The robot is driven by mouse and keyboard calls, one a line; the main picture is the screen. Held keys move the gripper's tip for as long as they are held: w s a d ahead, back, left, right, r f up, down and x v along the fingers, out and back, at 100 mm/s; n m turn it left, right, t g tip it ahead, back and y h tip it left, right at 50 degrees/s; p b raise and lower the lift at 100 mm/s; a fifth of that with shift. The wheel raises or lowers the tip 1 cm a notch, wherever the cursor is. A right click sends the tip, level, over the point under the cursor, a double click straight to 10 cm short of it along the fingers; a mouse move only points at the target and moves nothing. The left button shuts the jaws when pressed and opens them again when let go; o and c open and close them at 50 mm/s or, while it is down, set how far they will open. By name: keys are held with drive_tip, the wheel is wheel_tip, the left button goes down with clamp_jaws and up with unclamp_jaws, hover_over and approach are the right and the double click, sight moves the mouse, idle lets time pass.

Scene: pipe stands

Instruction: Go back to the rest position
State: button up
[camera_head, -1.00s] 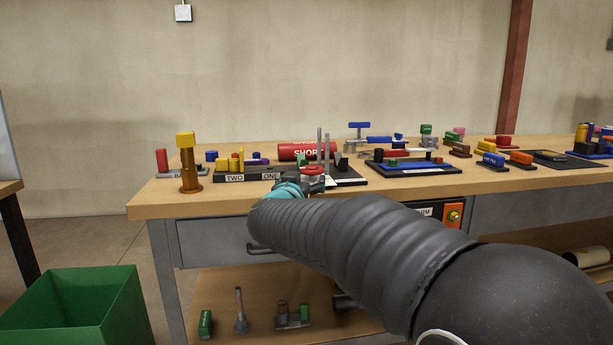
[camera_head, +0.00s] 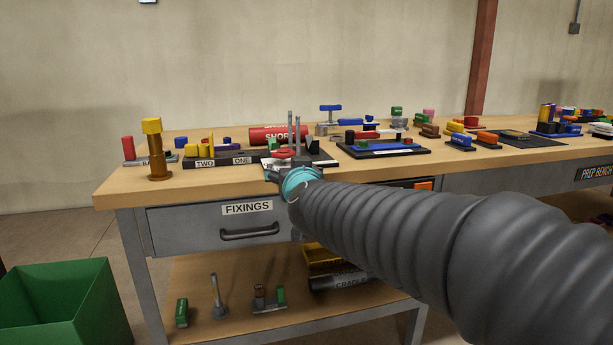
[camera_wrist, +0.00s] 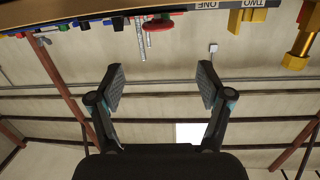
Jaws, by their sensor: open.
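My arm reaches from the lower right toward the front edge of the workbench (camera_head: 120,192) in the head view. The gripper end, near the teal ring, is mostly hidden by my own arm there. In the wrist view my gripper (camera_wrist: 162,88) is open, with its two fingers wide apart and nothing between them. That view is upside down, with the bench edge along the top and the wall beyond the fingers. A red round part (camera_wrist: 158,25) and two thin upright rods (camera_head: 294,132) on a stand lie beyond the fingers, apart from them.
The bench holds a brass post with yellow cap (camera_head: 156,150), a red SHORT cylinder (camera_head: 270,134) and a black tray with a blue part (camera_head: 384,148). Below are a FIXINGS drawer (camera_head: 215,228) and a lower shelf (camera_head: 240,325). A green bin (camera_head: 65,310) stands at left.

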drive_tip(key=s+d+f+g+h, duration=0.1)
drive_tip(key=s+d+f+g, duration=0.2)
drive_tip(key=s+d+f, duration=0.3)
drive_tip(key=s+d+f+m+g+h, duration=0.1)
drive_tip(key=s+d+f+g, duration=0.3)
drive_tip(key=s, duration=1.1)
drive_tip(key=s+d+f+g+h, duration=0.1)
drive_tip(key=s+d+f+g, duration=0.2)
drive_tip(key=s+d+f, duration=0.6)
wheel_tip(320, 180, down, 2)
drive_tip(key=shift+s+d+f+m+g, duration=0.15)
drive_tip(key=shift+s+d+m+g, duration=0.2)
drive_tip(key=shift+s, duration=0.75)
